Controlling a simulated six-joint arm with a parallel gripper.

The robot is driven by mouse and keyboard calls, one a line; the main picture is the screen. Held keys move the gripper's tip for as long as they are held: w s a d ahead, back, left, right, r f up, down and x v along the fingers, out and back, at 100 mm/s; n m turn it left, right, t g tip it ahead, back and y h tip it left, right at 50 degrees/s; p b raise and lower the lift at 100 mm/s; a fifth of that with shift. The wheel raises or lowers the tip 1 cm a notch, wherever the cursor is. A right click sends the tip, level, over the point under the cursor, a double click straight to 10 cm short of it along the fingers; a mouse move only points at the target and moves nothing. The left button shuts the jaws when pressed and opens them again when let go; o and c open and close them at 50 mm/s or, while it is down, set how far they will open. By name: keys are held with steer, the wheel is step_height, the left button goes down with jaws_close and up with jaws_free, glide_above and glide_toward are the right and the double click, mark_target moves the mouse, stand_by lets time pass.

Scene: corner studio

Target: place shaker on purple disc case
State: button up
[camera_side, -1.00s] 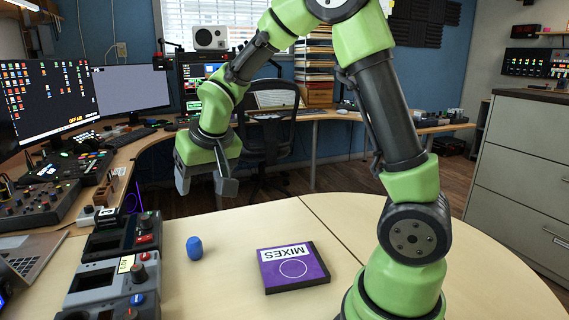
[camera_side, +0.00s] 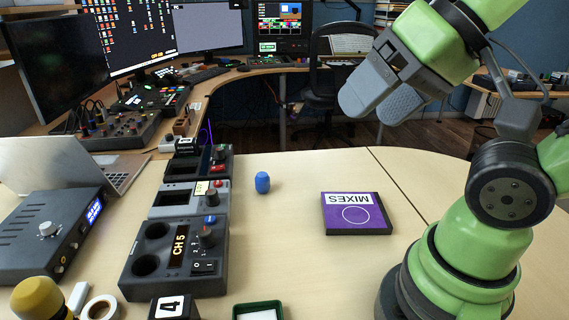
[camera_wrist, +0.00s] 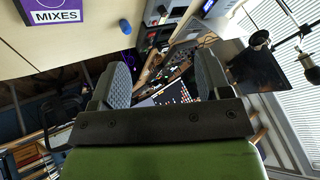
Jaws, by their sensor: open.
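The shaker (camera_side: 262,183) is a small blue egg-like piece standing on the pale table, left of the disc case in the side view. It also shows in the wrist view (camera_wrist: 126,26) near the top. The purple disc case (camera_side: 357,216) lies flat on the table, with a white MIXES label and a white ring outline. Its top is bare. It shows in the wrist view (camera_wrist: 52,9), cut off at the top left. My gripper (camera_side: 372,112) is open and empty, raised above the table's far side, behind the case and apart from both objects.
Dark and grey control boxes (camera_side: 180,250) stand in a row left of the shaker. A laptop (camera_side: 65,165), an amplifier box (camera_side: 55,232) and a tape roll (camera_side: 100,308) lie farther left. A green-rimmed tray (camera_side: 258,311) is at the front edge. Table between shaker and case is clear.

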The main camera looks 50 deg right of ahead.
steer(key=m+g+h, duration=0.1)
steer(key=g+h, duration=0.2)
steer(key=h, duration=0.1)
glide_above(263, 176)
steer(key=s+a, duration=0.3)
steer(key=s, duration=0.3)
step_height(263, 176, down, 13)
steer(key=x, duration=1.3)
steer(key=shift+d, duration=0.2)
steer(key=shift+x, duration=2.85)
steer(key=shift+a, duration=0.1)
steer(key=shift+c, duration=0.3)
steer(key=c, duration=1)
